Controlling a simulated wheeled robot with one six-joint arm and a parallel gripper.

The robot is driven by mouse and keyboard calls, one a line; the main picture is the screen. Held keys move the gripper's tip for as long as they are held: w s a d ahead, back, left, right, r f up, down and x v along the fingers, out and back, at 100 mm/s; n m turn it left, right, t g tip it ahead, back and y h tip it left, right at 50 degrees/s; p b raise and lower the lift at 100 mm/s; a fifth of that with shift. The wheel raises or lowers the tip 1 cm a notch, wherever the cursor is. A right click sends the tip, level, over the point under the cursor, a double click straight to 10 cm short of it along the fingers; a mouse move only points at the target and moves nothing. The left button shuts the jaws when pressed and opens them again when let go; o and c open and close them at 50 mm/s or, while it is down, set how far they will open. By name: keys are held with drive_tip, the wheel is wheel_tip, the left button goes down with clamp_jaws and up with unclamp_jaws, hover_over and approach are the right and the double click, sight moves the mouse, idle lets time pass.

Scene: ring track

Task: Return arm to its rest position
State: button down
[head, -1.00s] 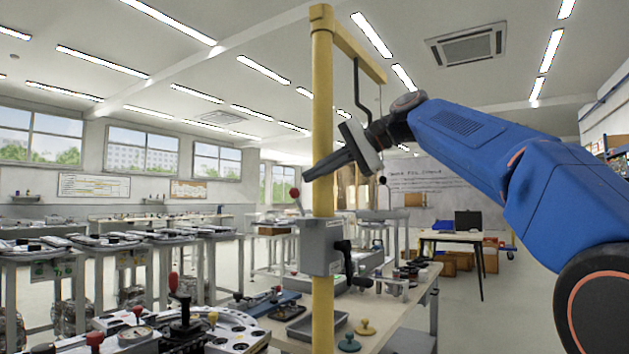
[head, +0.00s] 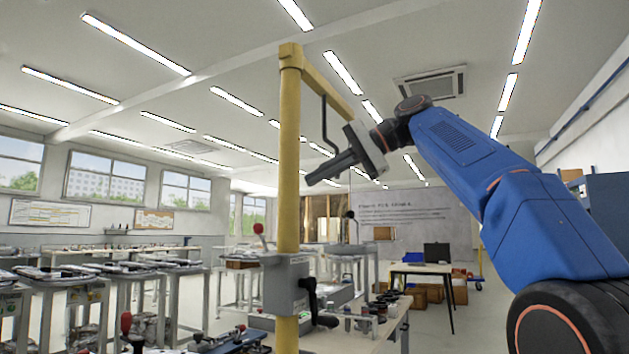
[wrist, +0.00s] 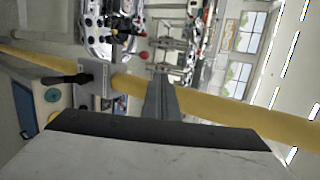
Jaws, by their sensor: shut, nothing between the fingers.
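My blue arm comes in from the right in the head view and ends in my dark gripper (head: 328,172). The gripper is shut and empty, pointing left and a little down. It is close to the yellow post (head: 289,150) in the picture, below the post's top crossbar; I cannot tell the exact gap. In the wrist view my gripper (wrist: 162,80) shows as one narrow closed shape, with the yellow post (wrist: 225,108) running across behind it.
A grey box (head: 286,287) with a black handle is fixed on the post, with a red-knobbed lever (head: 258,229) beside it. A wooden-topped bench (head: 390,325) lies below. Several workstations (head: 110,275) stand at left. A table (head: 425,268) stands farther back. The upper right is open.

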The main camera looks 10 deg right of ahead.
idle(0.4)
drive_tip(key=s+d+f+n+h, duration=0.2)
drive_tip(key=s+f, duration=0.8)
drive_tip(key=f, duration=1.1)
drive_tip(key=s+d+f+n+h, duration=0.2)
drive_tip(key=s+d+f+h, duration=0.3)
drive_tip(key=f, duration=1.6)
drive_tip(key=s+d+f+n+h, duration=0.1)
drive_tip(key=s+d+f+h, duration=0.3)
drive_tip(key=s+d+f, duration=0.5)
drive_tip(key=s+f, duration=0.6)
drive_tip(key=f, duration=0.6)
drive_tip(key=shift+s+d+f+n+h, duration=0.3)
drive_tip(key=shift+s+d+f+n, duration=0.05)
drive_tip(key=shift+n, duration=0.05)
